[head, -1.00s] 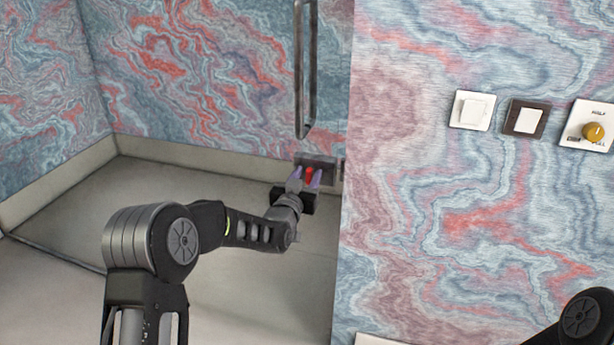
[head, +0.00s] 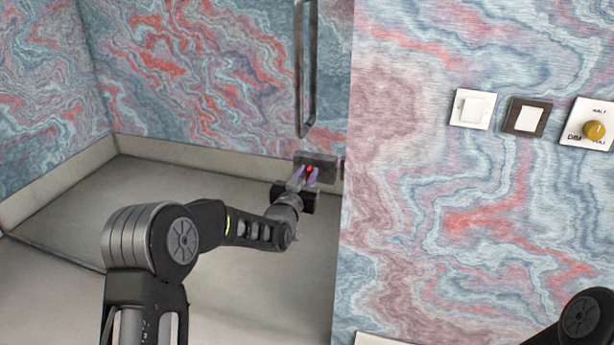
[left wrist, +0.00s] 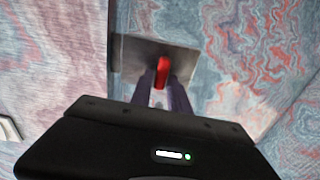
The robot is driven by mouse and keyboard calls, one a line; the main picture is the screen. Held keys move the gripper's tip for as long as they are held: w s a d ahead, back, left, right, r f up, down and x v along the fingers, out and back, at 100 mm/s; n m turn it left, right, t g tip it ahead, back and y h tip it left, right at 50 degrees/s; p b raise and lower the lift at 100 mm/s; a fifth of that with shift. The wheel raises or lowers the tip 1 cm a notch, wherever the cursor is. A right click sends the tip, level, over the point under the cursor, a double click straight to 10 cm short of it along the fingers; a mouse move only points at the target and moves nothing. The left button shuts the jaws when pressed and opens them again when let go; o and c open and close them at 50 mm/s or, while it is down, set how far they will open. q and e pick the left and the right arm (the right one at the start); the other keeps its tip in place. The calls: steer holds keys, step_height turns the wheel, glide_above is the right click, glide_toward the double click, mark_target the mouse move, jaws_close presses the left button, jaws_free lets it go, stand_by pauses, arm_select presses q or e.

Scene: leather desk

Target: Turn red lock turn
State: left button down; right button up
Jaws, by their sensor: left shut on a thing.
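The red lock turn (head: 309,169) sits on a grey metal plate (head: 325,168) below the long door handle. It also shows in the left wrist view (left wrist: 162,70), on the bare plate (left wrist: 137,57). My left gripper (head: 305,178) reaches in from the left, and its two purple fingers (left wrist: 160,92) are shut on the red lock turn, one on each side. The lower part of the turn is hidden between the fingers. My right gripper is out of the head view; only a piece of my right arm shows at the bottom right corner.
A long metal handle (head: 305,75) hangs above the lock plate. On the marbled wall to the right are a white switch (head: 473,109), a dark-framed switch (head: 527,117) and a dial with a yellow knob (head: 594,130). The floor at left is clear.

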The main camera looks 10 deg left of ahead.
arm_select(q)
steer(key=shift+f+m+b, duration=0.15)
steer(key=shift+m+b, duration=0.25)
steer(key=shift+b, duration=0.1)
steer(key=m+b, duration=0.4)
steer(key=m, duration=0.1)
steer(key=d+m+b, duration=0.1)
steer(key=m+b, duration=0.3)
steer(key=m, duration=0.2)
steer(key=f+m+b, duration=0.1)
steer(key=m+b, duration=0.4)
steer(key=shift+d+m, duration=0.15)
steer(key=shift+m, duration=0.25)
steer(key=c, duration=1.3)
jaws_free()
steer(key=shift+o, duration=0.2)
steer(key=shift+s, duration=0.1)
steer(key=s, duration=0.7)
steer(key=shift+s+a, duration=0.3)
steer(key=shift+s, duration=0.05)
